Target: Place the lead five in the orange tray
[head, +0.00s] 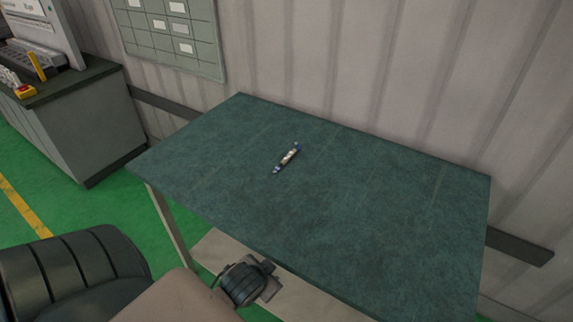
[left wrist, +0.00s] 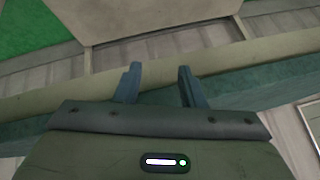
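One small slim part (head: 288,157), pale in the middle with blue ends, lies alone on the dark green table (head: 390,215); it may be the lead five, but it is too small to tell. No orange tray shows in either view. In the left wrist view my left gripper (left wrist: 158,85) is open, its two blue fingers apart with nothing between them. In the head view my left arm comes in at the lower left, below the table's front edge, and its fingers cannot be made out. My right gripper is not in view.
The rest of the tabletop is bare. A corrugated wall (head: 400,70) stands behind the table. A grey cabinet (head: 75,130) with a keyboard and a yellow and red item on it stands at the left. The floor is green.

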